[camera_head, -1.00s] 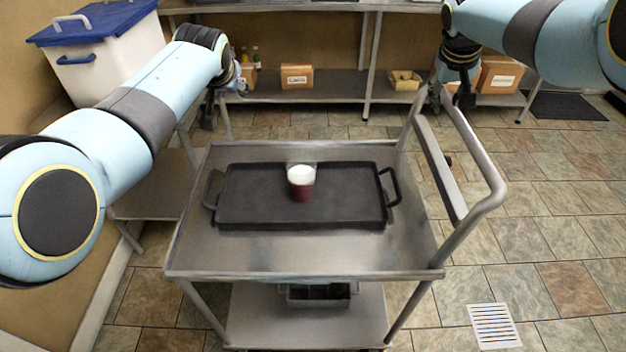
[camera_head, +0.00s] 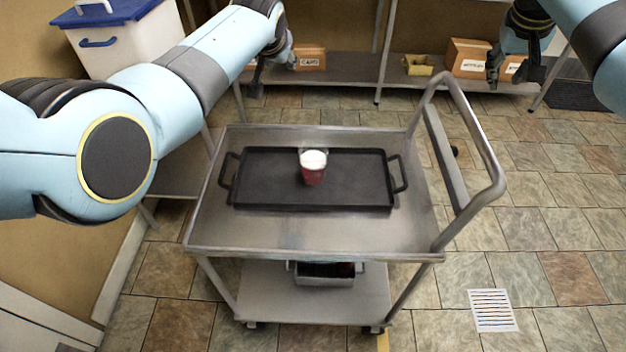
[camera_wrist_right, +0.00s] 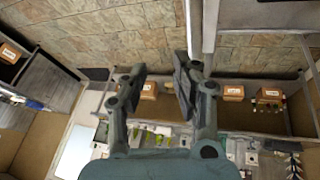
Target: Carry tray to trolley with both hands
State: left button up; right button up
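The black tray (camera_head: 270,193) lies flat on the top shelf of the metal trolley (camera_head: 300,237). Its two side handles are free. A cup (camera_head: 313,168) with red contents and a white top stands upright on the tray, near its middle. My left gripper (camera_head: 257,82) is raised behind the trolley, apart from the tray; its fingers are small and partly turned away. My right gripper (camera_head: 493,72) is up at the far right, clear of the trolley. In the right wrist view its fingers (camera_wrist_right: 158,88) are apart with nothing between them.
The trolley's push handle (camera_head: 478,150) rises on its right side. A metal bin (camera_head: 325,273) sits on its lower shelf. A white box with a blue lid (camera_head: 105,42) stands at the left. Shelving with cardboard boxes (camera_head: 468,58) is behind. The tiled floor on the right is open.

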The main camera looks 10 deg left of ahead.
jog(key=v, duration=0.7)
jog(key=shift+a, duration=0.3)
